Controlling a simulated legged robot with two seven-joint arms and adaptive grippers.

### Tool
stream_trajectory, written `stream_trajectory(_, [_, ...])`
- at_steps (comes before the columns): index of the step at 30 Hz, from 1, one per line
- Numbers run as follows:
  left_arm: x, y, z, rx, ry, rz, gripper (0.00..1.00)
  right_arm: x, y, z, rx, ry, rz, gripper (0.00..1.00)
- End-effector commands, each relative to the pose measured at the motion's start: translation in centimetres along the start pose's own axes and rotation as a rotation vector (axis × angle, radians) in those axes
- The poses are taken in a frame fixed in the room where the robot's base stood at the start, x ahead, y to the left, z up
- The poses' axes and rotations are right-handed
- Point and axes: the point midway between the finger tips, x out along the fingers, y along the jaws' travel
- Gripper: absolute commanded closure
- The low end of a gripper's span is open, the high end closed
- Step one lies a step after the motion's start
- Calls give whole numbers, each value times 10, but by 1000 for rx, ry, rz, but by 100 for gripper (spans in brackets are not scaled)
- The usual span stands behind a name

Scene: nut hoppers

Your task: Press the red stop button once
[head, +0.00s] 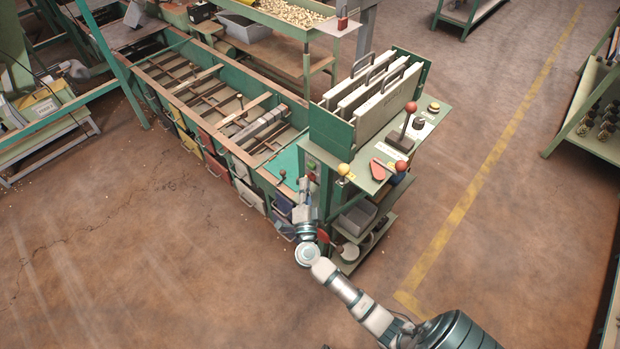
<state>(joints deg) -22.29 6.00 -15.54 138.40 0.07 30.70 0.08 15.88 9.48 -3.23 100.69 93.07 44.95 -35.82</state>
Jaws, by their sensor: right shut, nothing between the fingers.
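A green control stand (331,131) stands at the end of the long hopper bench. Its left-facing side carries a small green button and, just below it, a small red spot (311,177) that looks like the red stop button; it is too small to be sure. My right gripper (305,186) is shut and empty, pointing up at this side panel, close to the red spot. I cannot tell whether it touches. The wrist and fingers partly cover the lower panel. My left gripper is not in view.
The stand's sloped top holds a red-knobbed lever (411,107), a second red knob (401,166), a red paddle (376,173) and a yellow knob (343,169). Grey panels (372,103) stand upright behind them. Shelves with a grey bin (357,217) lie below. Floor is free to the left.

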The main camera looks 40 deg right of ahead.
Motion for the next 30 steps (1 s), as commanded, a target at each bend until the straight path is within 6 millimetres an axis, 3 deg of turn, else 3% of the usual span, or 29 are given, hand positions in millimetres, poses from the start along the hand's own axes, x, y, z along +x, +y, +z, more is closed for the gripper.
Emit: stream_trajectory(30, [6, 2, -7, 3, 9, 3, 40, 1, 0, -1, 1, 1, 1, 100])
